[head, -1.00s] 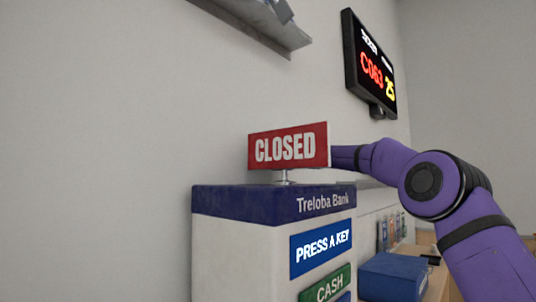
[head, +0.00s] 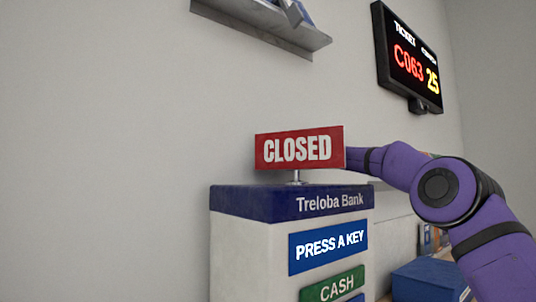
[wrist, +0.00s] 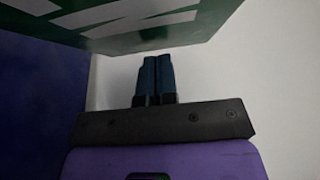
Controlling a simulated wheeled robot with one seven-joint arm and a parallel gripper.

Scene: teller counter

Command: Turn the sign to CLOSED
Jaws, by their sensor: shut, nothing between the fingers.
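The sign (head: 299,149) stands on a short post on top of the ticket machine (head: 292,203). Its red face with white CLOSED lettering is toward the head camera. In the wrist view the sign's green reverse face (wrist: 140,38) fills the top, with part of its white lettering showing. My gripper (wrist: 153,62) is shut and empty, its two blue fingers side by side just below the sign's lower edge in that view. I cannot tell whether the fingertips touch the sign. In the head view the gripper is hidden behind the sign's right end.
A wall shelf (head: 268,30) is above the sign. A ticket display (head: 408,58) hangs on the wall at upper right. A blue box (head: 428,280) sits at lower right, below my purple arm. The wall left of the machine is clear.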

